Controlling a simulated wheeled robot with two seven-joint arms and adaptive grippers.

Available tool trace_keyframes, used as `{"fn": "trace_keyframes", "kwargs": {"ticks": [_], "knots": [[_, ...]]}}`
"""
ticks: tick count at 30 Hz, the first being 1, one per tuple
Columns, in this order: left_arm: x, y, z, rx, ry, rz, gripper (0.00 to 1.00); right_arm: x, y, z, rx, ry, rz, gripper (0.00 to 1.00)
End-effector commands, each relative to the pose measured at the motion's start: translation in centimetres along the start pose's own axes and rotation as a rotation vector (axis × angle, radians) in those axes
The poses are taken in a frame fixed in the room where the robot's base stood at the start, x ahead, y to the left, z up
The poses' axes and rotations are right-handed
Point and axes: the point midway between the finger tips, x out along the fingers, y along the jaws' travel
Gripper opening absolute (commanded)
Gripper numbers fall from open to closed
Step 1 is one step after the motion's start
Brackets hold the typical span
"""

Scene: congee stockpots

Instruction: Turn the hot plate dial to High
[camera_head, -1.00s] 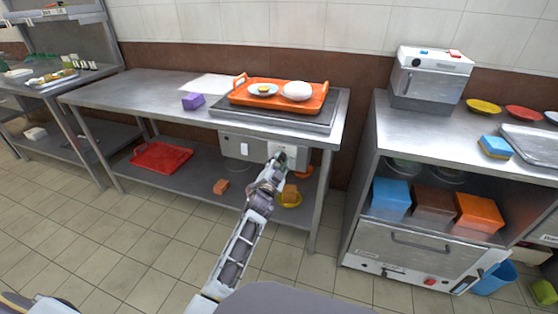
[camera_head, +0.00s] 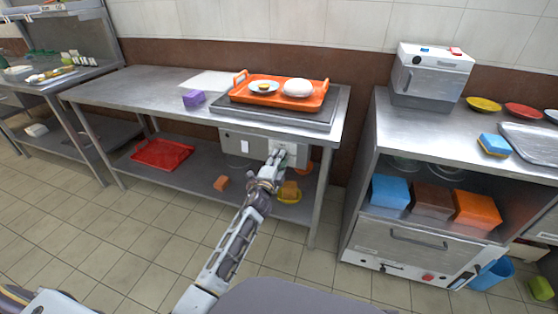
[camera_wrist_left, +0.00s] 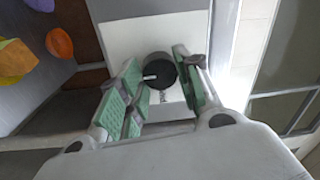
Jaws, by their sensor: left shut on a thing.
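The hot plate (camera_head: 333,108) is a dark flat slab on the steel table, with a grey control panel (camera_head: 232,143) on the table's front below it. The dial (camera_wrist_left: 158,68) is a round black knob with a white pointer line, on a white plate in the left wrist view. My left gripper (camera_head: 277,155) reaches the panel's right part. In the left wrist view its green-padded fingers (camera_wrist_left: 163,82) stand on both sides of the dial, shut on it. The gripper hides the dial in the head view. The dial's lettering is mostly hidden. My right gripper is out of view.
An orange tray (camera_head: 322,87) with a plate and a white round thing sits on the hot plate. A purple block (camera_head: 193,98) is left of it. The shelf below holds a red tray (camera_head: 161,155) and a yellow bowl (camera_head: 297,198). A steel counter (camera_head: 432,125) stands right.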

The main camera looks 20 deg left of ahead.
Motion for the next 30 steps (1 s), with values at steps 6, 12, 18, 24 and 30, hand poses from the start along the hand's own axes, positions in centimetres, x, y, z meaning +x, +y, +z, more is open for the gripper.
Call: {"fn": "trace_keyframes", "kwargs": {"ticks": [6, 12, 18, 24, 30], "knots": [[-0.01, 0.06, -0.12, 0.005, 0.002, 0.001, 0.1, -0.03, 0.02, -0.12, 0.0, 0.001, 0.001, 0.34], [-0.01, 0.07, -0.12, 0.005, 0.002, 0.001, 0.42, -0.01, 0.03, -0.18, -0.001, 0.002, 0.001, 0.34], [-0.01, 0.05, -0.06, 0.004, 0.001, 0.001, 0.57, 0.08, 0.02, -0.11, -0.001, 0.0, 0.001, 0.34], [-0.01, 0.03, -0.03, 0.004, 0.001, 0.0, 0.57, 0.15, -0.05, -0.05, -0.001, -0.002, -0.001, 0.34], [-0.3, 0.07, -0.01, 0.004, 0.0, 0.001, 0.57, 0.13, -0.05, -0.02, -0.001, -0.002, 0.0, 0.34]]}}
